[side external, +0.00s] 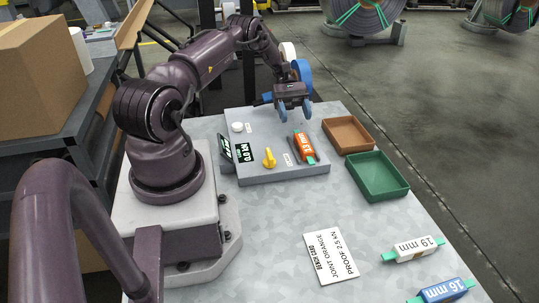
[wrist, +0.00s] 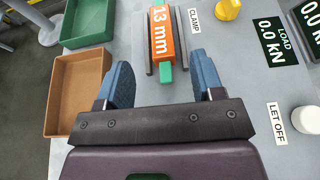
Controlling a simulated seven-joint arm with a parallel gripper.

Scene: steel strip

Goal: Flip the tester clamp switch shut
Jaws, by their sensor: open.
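The clamp switch is a yellow knob (side external: 269,158) on the grey tester panel (side external: 285,177), beside a small white label. In the wrist view the knob (wrist: 228,8) is cut by the top edge, near the CLAMP label (wrist: 194,20). An orange 13 mm joint (side external: 304,149) with green ends lies between two dark rails; it also shows in the wrist view (wrist: 161,38). My gripper (side external: 294,113) is open and empty above the panel's far end. In the wrist view its blue fingers (wrist: 160,80) stand either side of the joint's near end, apart from the knob.
A white LET OFF button (side external: 237,127) and displays reading 0.0 kN (wrist: 272,40) share the panel. A brown tray (side external: 327,122) and a green tray (side external: 401,190) stand beside it. A bench card (side external: 331,256), white joint (side external: 413,249) and blue joint (side external: 443,290) lie on the bench.

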